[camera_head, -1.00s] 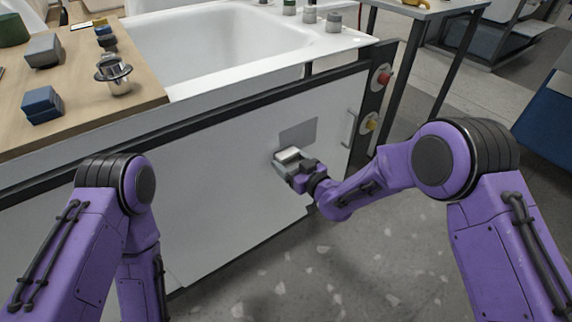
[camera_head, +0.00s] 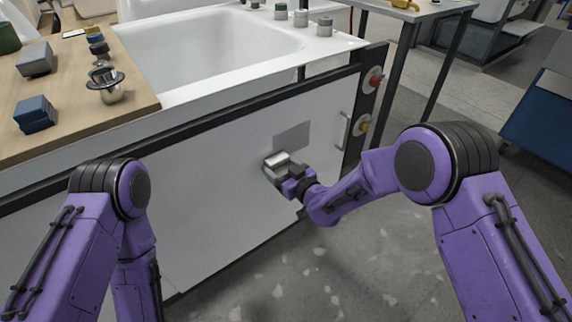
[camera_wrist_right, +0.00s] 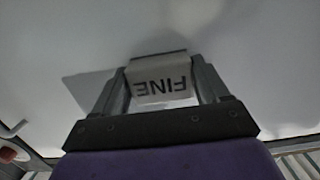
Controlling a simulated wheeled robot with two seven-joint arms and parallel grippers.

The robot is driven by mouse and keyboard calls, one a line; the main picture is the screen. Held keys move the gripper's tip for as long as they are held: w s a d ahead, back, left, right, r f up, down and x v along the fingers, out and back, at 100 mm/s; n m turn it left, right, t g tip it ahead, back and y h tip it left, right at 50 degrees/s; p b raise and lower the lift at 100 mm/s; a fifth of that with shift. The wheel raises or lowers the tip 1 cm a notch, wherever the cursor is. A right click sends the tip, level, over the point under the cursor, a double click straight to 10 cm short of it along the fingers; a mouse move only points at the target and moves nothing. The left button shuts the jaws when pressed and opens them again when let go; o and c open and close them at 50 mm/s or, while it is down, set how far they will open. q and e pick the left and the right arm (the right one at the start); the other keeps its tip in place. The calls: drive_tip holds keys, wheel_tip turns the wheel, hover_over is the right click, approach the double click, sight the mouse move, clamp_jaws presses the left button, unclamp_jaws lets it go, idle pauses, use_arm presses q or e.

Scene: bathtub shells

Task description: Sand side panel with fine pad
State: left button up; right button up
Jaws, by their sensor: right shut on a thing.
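The white side panel (camera_head: 200,190) of the tub stand has a darker grey patch (camera_head: 293,135) near its right end. My right gripper (camera_head: 279,172) is shut on the fine pad (camera_head: 276,159), a pale block held at the panel just below and left of the patch. In the right wrist view the pad (camera_wrist_right: 158,80) reads "FINE" upside down between the two fingers, and it appears to be against the panel. The grey patch (camera_wrist_right: 88,90) shows to the left of the pad there. My left arm comes in at the left; its gripper is not visible.
A white bathtub shell (camera_head: 215,45) sits above the panel. A wooden board (camera_head: 70,85) at left carries a blue block (camera_head: 34,114), a grey block (camera_head: 35,60) and a metal fitting (camera_head: 106,84). A red button (camera_head: 374,80) and a handle (camera_head: 343,130) are at right.

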drive_tip(key=shift+s+a+r, duration=0.1)
drive_tip(key=shift+a+r, duration=0.05)
drive_tip(key=shift+a, duration=0.35)
drive_tip(key=shift+s+y, duration=0.15)
drive_tip(key=shift+y, duration=0.15)
drive_tip(key=p+v, duration=0.1)
drive_tip(key=v, duration=0.4)
drive_tip(key=shift+d+f+p, duration=0.2)
drive_tip(key=shift+f+p, duration=0.1)
drive_tip(key=shift+p, duration=0.1)
drive_tip(key=shift+s+d, duration=0.2)
drive_tip(key=shift+d, duration=0.05)
drive_tip(key=shift+v, duration=1.45)
drive_tip(key=shift+f, duration=0.15)
